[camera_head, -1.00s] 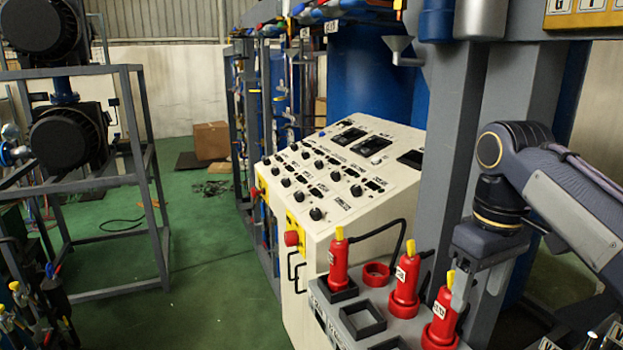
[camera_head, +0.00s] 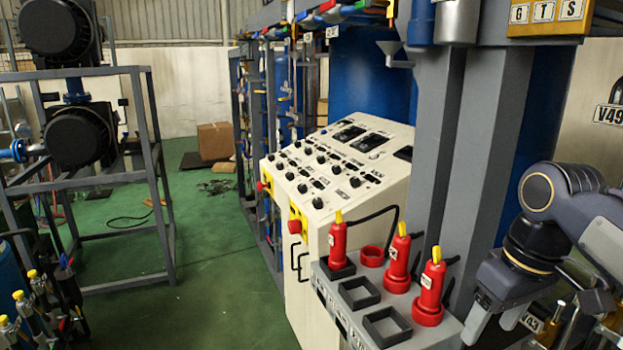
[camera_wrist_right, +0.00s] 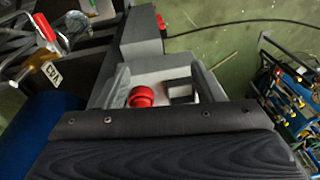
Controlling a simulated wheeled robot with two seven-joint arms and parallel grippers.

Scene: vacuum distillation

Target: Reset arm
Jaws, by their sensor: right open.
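My right arm comes in from the right edge of the head view. Its gripper (camera_head: 495,326) is pointed down beside the grey socket shelf, to the right of the nearest red plug (camera_head: 431,288). In the right wrist view the two fingers (camera_wrist_right: 160,76) stand apart, with nothing held between them. A red round part (camera_wrist_right: 141,96) shows in the gap beyond the fingers, apart from them. Two more red plugs, a middle one (camera_head: 399,259) and a far one (camera_head: 338,243), stand upright on the shelf. My left gripper is not in view.
A cream control panel (camera_head: 335,165) with black knobs stands behind the shelf. A grey post (camera_head: 455,150) rises close to my right arm. Empty square sockets (camera_head: 386,327) and a red ring (camera_head: 372,256) sit on the shelf. Green floor (camera_head: 220,270) lies open at left-centre.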

